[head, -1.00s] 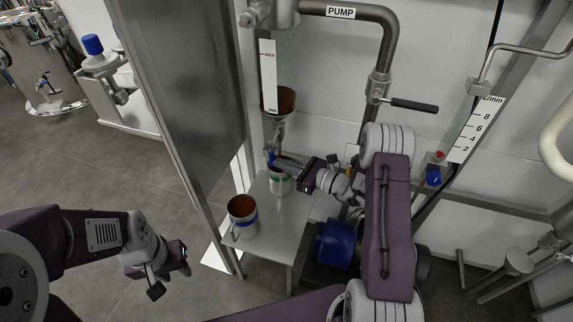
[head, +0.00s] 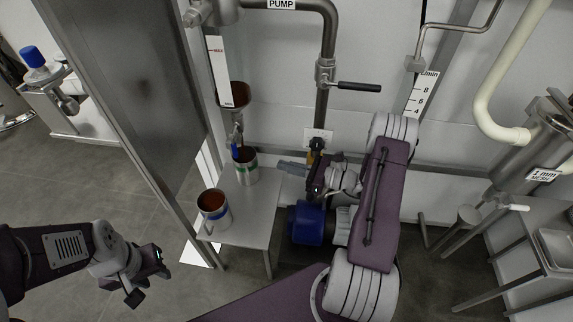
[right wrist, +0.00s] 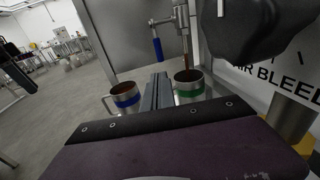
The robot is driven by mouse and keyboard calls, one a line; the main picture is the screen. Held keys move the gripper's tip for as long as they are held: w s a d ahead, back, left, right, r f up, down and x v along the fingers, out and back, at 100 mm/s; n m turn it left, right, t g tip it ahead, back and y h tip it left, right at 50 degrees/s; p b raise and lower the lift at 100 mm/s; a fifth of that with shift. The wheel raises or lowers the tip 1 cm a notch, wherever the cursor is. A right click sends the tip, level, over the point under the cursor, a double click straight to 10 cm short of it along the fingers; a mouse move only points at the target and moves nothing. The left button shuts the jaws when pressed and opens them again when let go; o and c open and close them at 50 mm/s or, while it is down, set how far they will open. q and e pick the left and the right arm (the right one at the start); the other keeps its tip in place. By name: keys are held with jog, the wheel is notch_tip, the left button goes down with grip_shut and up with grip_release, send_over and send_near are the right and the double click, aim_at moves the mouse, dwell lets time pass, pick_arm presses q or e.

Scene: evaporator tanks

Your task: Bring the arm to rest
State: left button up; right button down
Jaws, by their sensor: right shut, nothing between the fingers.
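My right gripper (head: 286,167) is shut and empty, to the right of the green-banded steel mug (head: 246,168) and apart from it. In the right wrist view its grey fingers (right wrist: 157,92) point between the green-banded mug (right wrist: 189,86) and the blue-banded mug (right wrist: 124,99). Both mugs hold brown liquid. They stand upright on a small steel table (head: 248,228), the blue-banded one (head: 214,212) at its near left corner. My left gripper (head: 150,270) hangs over the floor at lower left; its fingers are not clear.
A sight tube with a brown-filled cup (head: 239,96) and blue-handled valve (head: 236,152) is above the green-banded mug. A steel panel (head: 125,80) stands left of the table. A blue pump motor (head: 307,224) sits below my right arm.

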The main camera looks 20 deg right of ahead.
jog(key=s+a+n+g, duration=0.8)
jog(key=a+g, duration=0.1)
jog(key=a, duration=0.2)
jog(key=s+f+n+g+h, duration=0.1)
jog(key=s+n+g+h, duration=0.4)
jog(key=s+n, duration=0.4)
jog(key=s+d+r+n+t+h, duration=0.1)
jog(key=d+r+n+t+h, duration=0.2)
jog(key=n+h, duration=0.55)
notch_tip(320, 180, up, 28)
jog(key=d+n+y+p, duration=0.1)
jog(key=p, duration=2.8)
jog(key=shift+d, duration=0.3)
